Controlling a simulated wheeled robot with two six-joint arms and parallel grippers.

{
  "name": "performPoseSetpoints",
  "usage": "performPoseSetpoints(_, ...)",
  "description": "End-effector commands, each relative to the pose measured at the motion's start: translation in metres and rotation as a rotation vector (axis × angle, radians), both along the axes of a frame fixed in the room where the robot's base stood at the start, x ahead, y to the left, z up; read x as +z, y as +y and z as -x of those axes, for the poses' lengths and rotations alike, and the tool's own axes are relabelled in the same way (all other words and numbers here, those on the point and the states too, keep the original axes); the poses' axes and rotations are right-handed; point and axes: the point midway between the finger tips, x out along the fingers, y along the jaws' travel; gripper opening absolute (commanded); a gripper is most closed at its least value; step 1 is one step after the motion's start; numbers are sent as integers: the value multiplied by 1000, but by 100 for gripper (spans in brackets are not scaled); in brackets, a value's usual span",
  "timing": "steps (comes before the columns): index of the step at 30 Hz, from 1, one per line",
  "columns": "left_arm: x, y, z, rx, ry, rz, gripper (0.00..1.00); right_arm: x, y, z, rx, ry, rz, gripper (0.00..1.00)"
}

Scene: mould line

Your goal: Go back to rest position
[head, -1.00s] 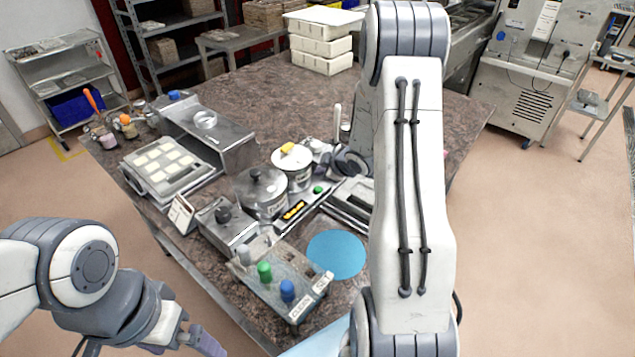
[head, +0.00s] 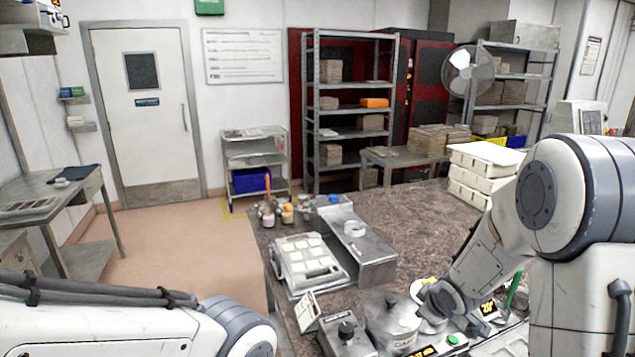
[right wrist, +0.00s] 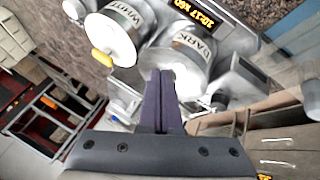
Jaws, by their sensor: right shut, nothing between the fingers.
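My right gripper (right wrist: 162,75) shows in the right wrist view, with its dark fingers together and nothing between them. In that view its tips overlap the side of the pot marked DARK (right wrist: 183,60); I cannot tell whether they touch. The pot marked WHITE (right wrist: 112,35) is beside it, to the left. In the head view my right arm (head: 500,255) reaches in from the right over the table, with its wrist near the pots. My left arm (head: 130,320) crosses the lower left corner, and its gripper is out of frame.
The stone-topped table (head: 400,210) carries a metal pot (head: 392,318), a mould tray (head: 308,262), a steel stand (head: 372,262) and stacked white boxes (head: 480,185). A shelf cart (head: 255,160) stands behind. Free floor (head: 180,245) lies left of the table.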

Motion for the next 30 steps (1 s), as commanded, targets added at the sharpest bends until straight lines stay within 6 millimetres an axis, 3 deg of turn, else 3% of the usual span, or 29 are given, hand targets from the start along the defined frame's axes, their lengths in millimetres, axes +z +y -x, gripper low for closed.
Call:
performPoseSetpoints(1, -4, 0, 0, 0, 0, 0, 100, 12, 37, 15, 0, 33, -11, 0)
performPoseSetpoints(5, -8, 0, 0, -1, 0, 0, 100, 30, 110, 80, -34, 171, -61, 0)
performPoseSetpoints(6, -9, 0, 0, -1, 0, 0, 100, 34, 129, 103, -43, 217, -77, 0)
performPoseSetpoints(10, -12, 0, 0, -1, 0, 0, 100, 43, 175, 185, -56, 371, -123, 0)
performPoseSetpoints(12, -14, 0, 0, -1, 0, 0, 100, 47, 189, 224, -53, 449, -136, 0)
performPoseSetpoints(15, -15, 0, 0, -1, 0, 0, 100, 51, 200, 269, -48, 539, -146, 0)
performPoseSetpoints(18, -16, 0, 0, -1, 0, 0, 100, 53, 204, 295, -43, 597, -148, 0)
performPoseSetpoints(21, -16, 0, 0, -1, 0, 0, 100, 54, 206, 307, -43, 623, -146, 0)
performPoseSetpoints(30, -15, 0, 0, -1, 0, 0, 100, 54, 206, 307, -44, 625, -146, 0)
